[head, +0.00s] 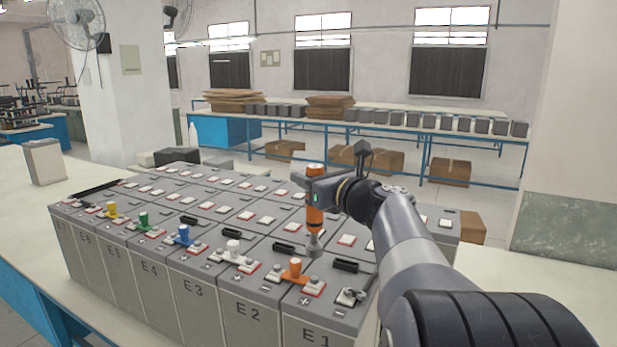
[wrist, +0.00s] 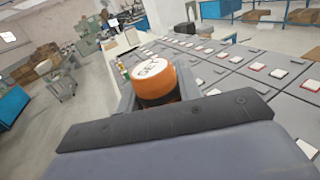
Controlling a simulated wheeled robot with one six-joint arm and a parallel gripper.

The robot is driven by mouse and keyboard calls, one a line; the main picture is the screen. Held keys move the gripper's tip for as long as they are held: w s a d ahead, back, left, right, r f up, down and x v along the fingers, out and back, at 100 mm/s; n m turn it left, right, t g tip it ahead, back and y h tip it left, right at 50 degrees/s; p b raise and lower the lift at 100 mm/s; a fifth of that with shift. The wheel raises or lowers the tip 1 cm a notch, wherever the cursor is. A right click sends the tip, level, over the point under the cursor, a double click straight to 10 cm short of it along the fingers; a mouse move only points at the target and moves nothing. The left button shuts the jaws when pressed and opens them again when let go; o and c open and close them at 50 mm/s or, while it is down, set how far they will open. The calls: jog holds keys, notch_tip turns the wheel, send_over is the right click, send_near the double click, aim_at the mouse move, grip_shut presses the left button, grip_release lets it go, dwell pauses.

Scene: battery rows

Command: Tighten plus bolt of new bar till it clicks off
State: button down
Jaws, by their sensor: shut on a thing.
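My gripper (head: 318,192) is shut on an orange and dark upright tool (head: 314,217) above the front battery row. In the wrist view the tool's white cap (wrist: 152,67) shows printed letters, and the gripper (wrist: 160,95) is closed around its body. The tool's grey lower end (head: 314,246) appears above and slightly behind the plus terminal of cell E1; I cannot tell the exact gap. An orange bar with an upright knob (head: 295,267) lies across from E2 to the plus side of E1. A grey bolt head (head: 314,281) shows at its right end.
Bars with white (head: 233,247), blue (head: 184,235), green (head: 143,220) and yellow (head: 112,210) knobs join the other front cells. A grey box (head: 44,162) stands on the bench at left. The bench right of the batteries is clear.

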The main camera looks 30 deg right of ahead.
aim_at(310, 213)
jog(key=shift+r, duration=0.1)
jog(key=shift+f+b, duration=2.35)
jog(key=shift+f, duration=0.4)
jog(key=shift+s+f+b, duration=0.1)
jog(key=shift+f+b, duration=0.8)
jog(key=shift+f, duration=0.6)
dwell(2.3)
jog(key=shift+r, duration=0.15)
jog(key=shift+r+p, duration=2.3)
jog(key=shift+r, duration=0.35)
